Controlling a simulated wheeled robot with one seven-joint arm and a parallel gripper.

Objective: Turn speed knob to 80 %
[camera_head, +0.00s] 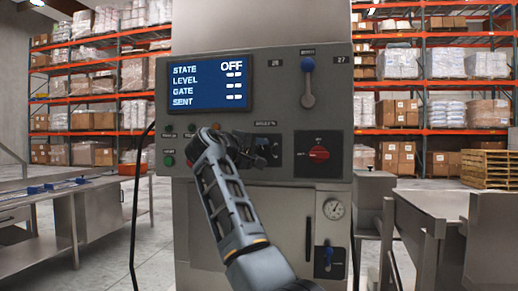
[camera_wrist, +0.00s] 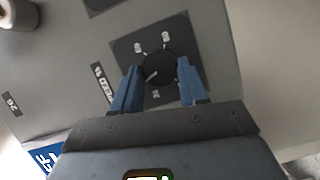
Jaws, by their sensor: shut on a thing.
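The speed knob (camera_wrist: 157,67) is a round black dial with a light pointer mark, on a dark square plate (camera_wrist: 184,32) with white scale figures around it, too small to read surely. In the wrist view my gripper (camera_wrist: 158,72) has its two blue fingers on either side of the knob, shut on it. In the head view my gripper (camera_head: 268,150) is at the grey control panel (camera_head: 338,110), below the small label over the knob; the knob is mostly hidden behind it. The display (camera_head: 209,83) reads STATE OFF, with dashes for LEVEL, GATE and SENT.
A red rotary switch (camera_head: 319,154) sits just right of my gripper. A blue-topped lever (camera_head: 308,66) is above it. A green button (camera_head: 169,160) is at the left. A gauge (camera_head: 333,209) and a blue handle (camera_head: 328,254) are below. Steel tables flank the machine.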

